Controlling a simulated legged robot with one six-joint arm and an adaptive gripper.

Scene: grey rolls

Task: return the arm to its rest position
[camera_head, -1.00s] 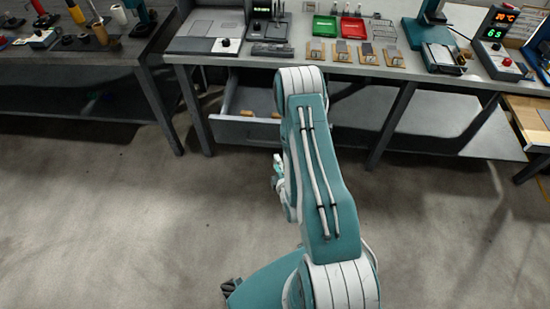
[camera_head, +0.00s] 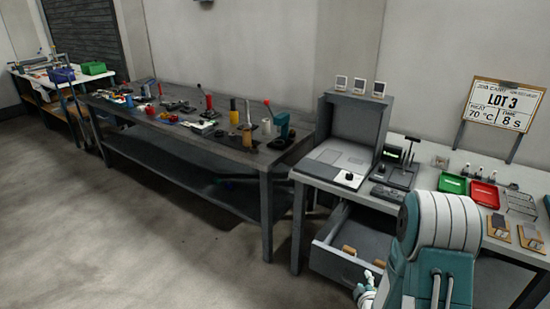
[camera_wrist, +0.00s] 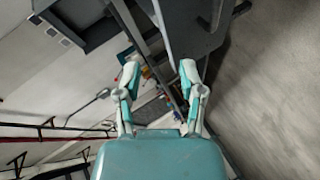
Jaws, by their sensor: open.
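My gripper (camera_wrist: 160,82) shows in the wrist view with its two teal and white fingers spread apart and nothing between them. In the head view, part of my gripper (camera_head: 367,288) shows low at the right, beside my arm (camera_head: 438,245). It appears near the front of the open drawer (camera_head: 338,262); I cannot tell how far apart they are. My arm is folded and covers part of the right bench. The rest of my gripper is hidden behind the arm or below the frame.
The drawer under the right bench (camera_head: 318,179) stands open with tan-ended pieces inside. A dark bench (camera_head: 190,133) with several tools stands to the left. The floor (camera_head: 110,240) at left is clear.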

